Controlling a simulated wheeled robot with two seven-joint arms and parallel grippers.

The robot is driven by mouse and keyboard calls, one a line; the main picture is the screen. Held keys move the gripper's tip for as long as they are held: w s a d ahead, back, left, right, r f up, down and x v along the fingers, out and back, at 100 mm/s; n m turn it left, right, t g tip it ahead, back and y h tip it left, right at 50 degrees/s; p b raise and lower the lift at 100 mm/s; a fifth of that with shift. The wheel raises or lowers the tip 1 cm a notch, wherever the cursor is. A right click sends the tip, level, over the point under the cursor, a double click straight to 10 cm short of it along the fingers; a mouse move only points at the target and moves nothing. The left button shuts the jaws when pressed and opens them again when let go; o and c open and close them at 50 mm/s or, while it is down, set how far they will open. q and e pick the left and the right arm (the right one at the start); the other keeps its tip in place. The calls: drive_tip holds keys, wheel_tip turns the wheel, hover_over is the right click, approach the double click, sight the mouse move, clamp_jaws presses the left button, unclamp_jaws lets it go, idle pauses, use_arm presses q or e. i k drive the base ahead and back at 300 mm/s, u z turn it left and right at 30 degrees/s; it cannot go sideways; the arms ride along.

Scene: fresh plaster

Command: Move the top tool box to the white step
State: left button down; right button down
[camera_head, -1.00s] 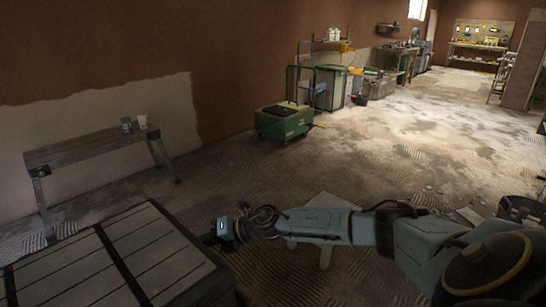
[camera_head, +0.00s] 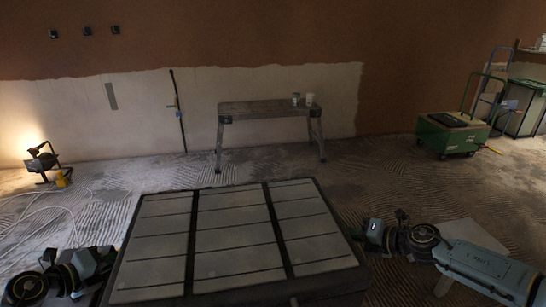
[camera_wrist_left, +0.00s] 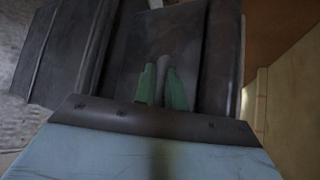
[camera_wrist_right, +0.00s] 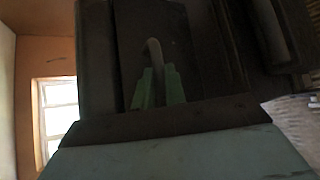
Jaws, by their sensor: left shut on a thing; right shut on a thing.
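The tool box (camera_head: 234,236) is large and dark, with pale grey panels and black bands on its lid, and fills the near middle of the head view. My left gripper (camera_wrist_left: 163,68) is shut on a handle at the box's left side. My right gripper (camera_wrist_right: 157,70) is shut on a handle at its right side. The box looks level; its underside and whatever is below it are hidden. A pale flat top (camera_head: 482,234), probably the white step, shows behind my right arm at the right, mostly hidden.
A grey work bench (camera_head: 262,110) with two cups stands by the half-plastered wall. A green cart (camera_head: 452,134) is at the right. A lit work lamp (camera_head: 42,160) and its pale cable lie at the left. Ridged floor between box and bench is clear.

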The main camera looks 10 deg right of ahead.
sight(460, 237)
drive_tip(key=u, duration=0.85)
drive_tip(key=k, duration=0.1)
drive_tip(key=z, duration=3.7)
drive_tip(key=i, duration=3.15)
